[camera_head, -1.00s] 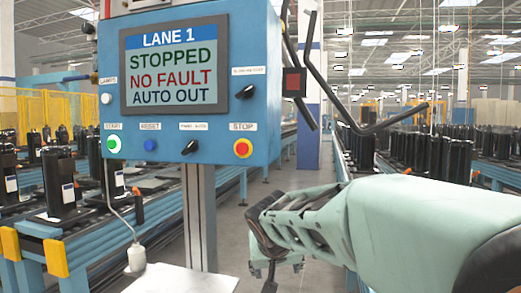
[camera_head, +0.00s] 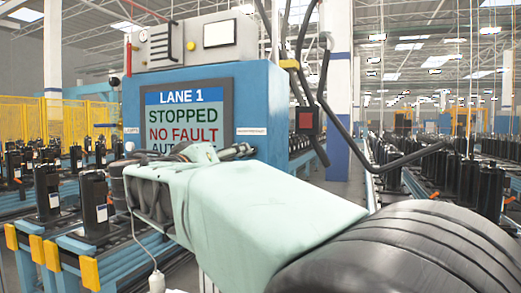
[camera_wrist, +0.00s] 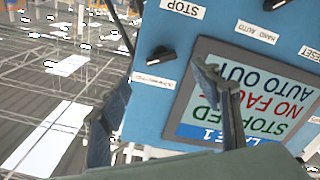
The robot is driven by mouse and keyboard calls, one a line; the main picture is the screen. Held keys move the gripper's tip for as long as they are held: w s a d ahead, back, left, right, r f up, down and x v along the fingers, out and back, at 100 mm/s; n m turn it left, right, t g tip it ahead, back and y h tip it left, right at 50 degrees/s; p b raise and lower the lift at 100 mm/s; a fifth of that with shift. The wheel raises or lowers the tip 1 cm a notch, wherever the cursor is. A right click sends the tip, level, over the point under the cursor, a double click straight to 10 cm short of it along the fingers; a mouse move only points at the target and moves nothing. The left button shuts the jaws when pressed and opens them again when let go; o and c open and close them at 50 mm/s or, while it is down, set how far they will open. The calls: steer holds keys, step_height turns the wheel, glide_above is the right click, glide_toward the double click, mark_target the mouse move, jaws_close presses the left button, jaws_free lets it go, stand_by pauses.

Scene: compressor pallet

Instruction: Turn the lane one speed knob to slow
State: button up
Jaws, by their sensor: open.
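The blue lane one control panel (camera_head: 263,95) stands ahead, its screen (camera_head: 187,105) reading STOPPED, NO FAULT. A black knob (camera_wrist: 160,55) with a small white label (camera_wrist: 153,81) shows in the wrist view, where the panel is upside down; the label is too blurred to read surely. In the head view the label (camera_head: 251,131) shows, but my arm and hand cover the panel's lower part. My gripper (camera_wrist: 163,76) is open and empty. In the wrist view its fingers stand either side of the knob's label, the right finger across the screen. I cannot tell any contact with the knob.
In the wrist view, a second black knob (camera_wrist: 265,5) sits by the HAND AUTO label, near the STOP label (camera_wrist: 182,8). A red-fronted box (camera_head: 308,121) and bent black bars (camera_head: 345,120) stand right of the panel. Conveyors with black compressors (camera_head: 92,203) flank both sides.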

steer(key=p+x, duration=0.3)
steer(key=x, duration=0.6)
steer(key=shift+w+d, duration=0.15)
steer(key=shift+w, duration=0.2)
steer(key=shift+f, duration=0.1)
steer(key=c, duration=1.2)
steer(key=shift+o, duration=0.2)
